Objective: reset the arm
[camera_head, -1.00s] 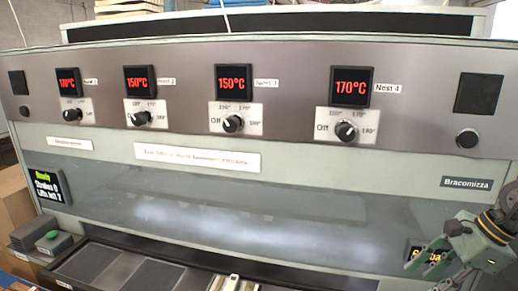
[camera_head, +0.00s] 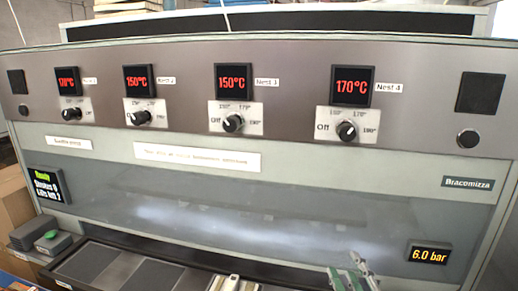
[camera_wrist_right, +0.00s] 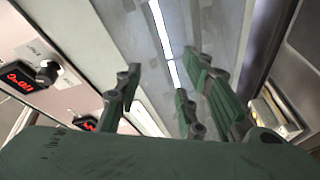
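My right gripper (camera_head: 345,268) shows at the bottom edge of the head view, right of centre, with only its green fingertips in frame. In the right wrist view the fingers of this gripper (camera_wrist_right: 158,78) stand apart with nothing between them, so it is open and empty. It is in front of the lower part of the press (camera_head: 300,200). The rest of the right arm is out of the head view. My left gripper is in neither view.
The press panel has red temperature displays (camera_head: 351,86) and knobs (camera_head: 346,131). A pressure display (camera_head: 429,255) reads 6.0 bar. Dark plates (camera_head: 140,270) and a pale metal piece (camera_head: 228,284) lie along the bottom.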

